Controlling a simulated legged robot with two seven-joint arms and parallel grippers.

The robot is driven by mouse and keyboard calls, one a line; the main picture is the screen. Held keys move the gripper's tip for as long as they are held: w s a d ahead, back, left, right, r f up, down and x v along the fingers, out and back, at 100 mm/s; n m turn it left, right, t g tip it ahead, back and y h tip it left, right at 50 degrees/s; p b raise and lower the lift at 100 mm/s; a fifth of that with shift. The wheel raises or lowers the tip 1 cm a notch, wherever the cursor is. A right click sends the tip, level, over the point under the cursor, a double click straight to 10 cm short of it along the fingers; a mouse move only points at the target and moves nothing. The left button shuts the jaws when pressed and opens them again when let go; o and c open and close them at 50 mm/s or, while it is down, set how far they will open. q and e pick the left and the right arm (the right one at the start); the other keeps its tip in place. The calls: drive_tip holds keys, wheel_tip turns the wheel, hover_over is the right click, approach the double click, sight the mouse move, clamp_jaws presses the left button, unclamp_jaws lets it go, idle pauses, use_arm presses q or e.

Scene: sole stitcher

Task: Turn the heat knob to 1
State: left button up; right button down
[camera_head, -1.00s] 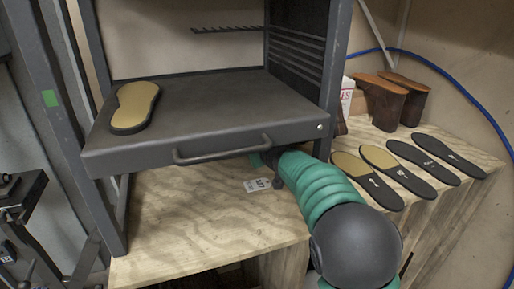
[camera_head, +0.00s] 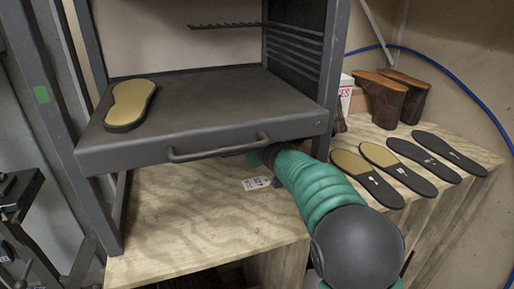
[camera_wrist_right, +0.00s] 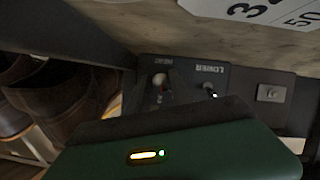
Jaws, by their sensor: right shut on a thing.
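A dark control panel (camera_wrist_right: 225,82) shows upside down in the right wrist view. It has a label reading LOWER, a small toggle beside it, and a second, blurred label above a small pale-tipped control, which appears to be the heat knob (camera_wrist_right: 160,80). My right gripper (camera_wrist_right: 163,98) is at this knob and shut on it. Its green and dark body covers the lower part of that view and hides most of the knob, so its setting cannot be read. In the head view my right arm reaches under the front of the grey tray, which hides the gripper. My left gripper is out of view.
The grey tray (camera_head: 215,125) with a handle (camera_head: 220,151) overhangs the panel area and bears a tan-topped sole (camera_head: 130,101). A white tag (camera_head: 257,183) lies below it on the wooden bench (camera_head: 200,225). Several soles and brown boots (camera_head: 400,100) are at right.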

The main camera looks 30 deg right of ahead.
drive_tip(key=n+h+b, duration=0.1)
drive_tip(key=b, duration=0.2)
drive_tip(key=n+h+b, duration=0.1)
drive_tip(key=n+b, duration=0.1)
drive_tip(key=b, duration=0.2)
drive_tip(key=n+h+b, duration=0.1)
drive_tip(key=n+b, duration=0.1)
drive_tip(key=b, duration=0.2)
drive_tip(key=shift+w+a+f+h, duration=0.1)
drive_tip(key=shift+a+f+h, duration=0.15)
drive_tip(key=shift+a+h, duration=0.1)
drive_tip(key=shift+r+n+b, duration=0.15)
drive_tip(key=shift+n+b, duration=0.65)
drive_tip(key=shift+b, duration=0.35)
drive_tip(key=c, duration=1.4)
unclamp_jaws()
drive_tip(key=shift+o, duration=1.3)
drive_tip(key=shift+a+h, duration=0.15)
drive_tip(key=shift+h, duration=0.1)
drive_tip(key=shift+a, duration=0.1)
